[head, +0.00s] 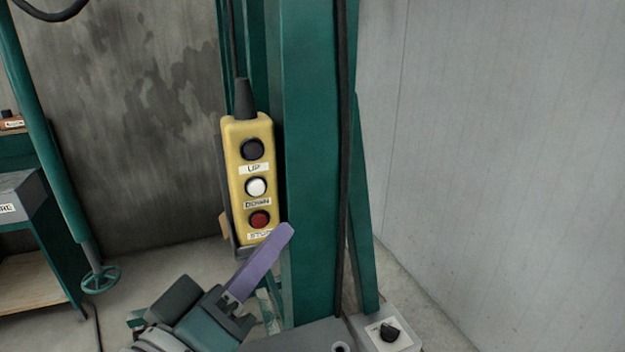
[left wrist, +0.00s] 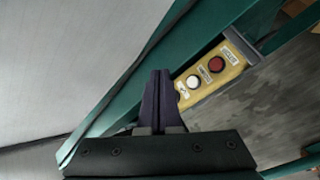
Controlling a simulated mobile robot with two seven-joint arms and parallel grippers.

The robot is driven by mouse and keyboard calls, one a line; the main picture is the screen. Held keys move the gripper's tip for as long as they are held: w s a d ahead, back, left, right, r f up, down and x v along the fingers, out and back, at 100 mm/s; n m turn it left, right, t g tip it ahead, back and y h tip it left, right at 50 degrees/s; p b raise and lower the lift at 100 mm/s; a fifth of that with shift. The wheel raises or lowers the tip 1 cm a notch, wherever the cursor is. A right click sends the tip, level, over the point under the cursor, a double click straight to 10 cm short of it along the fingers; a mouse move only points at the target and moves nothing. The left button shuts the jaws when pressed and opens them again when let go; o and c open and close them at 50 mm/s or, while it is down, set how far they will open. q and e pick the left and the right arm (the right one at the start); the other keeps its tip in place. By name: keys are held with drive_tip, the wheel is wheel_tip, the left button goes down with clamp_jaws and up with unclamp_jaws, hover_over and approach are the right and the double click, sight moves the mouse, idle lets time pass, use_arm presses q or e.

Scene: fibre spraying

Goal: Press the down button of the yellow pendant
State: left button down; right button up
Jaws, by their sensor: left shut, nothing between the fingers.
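The yellow pendant (head: 240,190) hangs upright on its cable against the green column. Its black button (head: 252,149) is at the top with the label UP beneath it. The white button (head: 257,187) has the label DOWN beneath it, and the red button (head: 260,219) has STOP beneath it. My left gripper (head: 286,232) is shut and empty. Its purple fingertips show beside the pendant's lower right corner, below and right of the white button. In the left wrist view the shut fingers (left wrist: 159,76) point up, left of the white button (left wrist: 193,82). They partly hide the pendant's left end there. My right gripper is out of view.
The green column (head: 312,150) stands directly right of the pendant, with a black cable running down it. A grey box with a black knob (head: 389,332) is at the bottom right. A green handwheel (head: 101,279) is at the lower left. Grey walls stand behind.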

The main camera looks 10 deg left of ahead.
sight(257, 188)
use_arm(q)
drive_tip(key=shift+w+a+b, duration=0.5)
drive_tip(key=shift+w+a, duration=0.25)
drive_tip(key=shift+w, duration=0.35)
drive_tip(key=shift+w+a+b, duration=0.45)
drive_tip(key=shift+w+a, duration=0.3)
drive_tip(key=shift+w, duration=0.4)
drive_tip(key=shift+w+a+b, duration=0.5)
drive_tip(key=shift+w+a, duration=0.25)
drive_tip(key=shift+w, duration=0.35)
drive_tip(key=shift+w, duration=0.1)
drive_tip(key=shift+w+a, duration=0.2)
drive_tip(key=shift+w, duration=0.05)
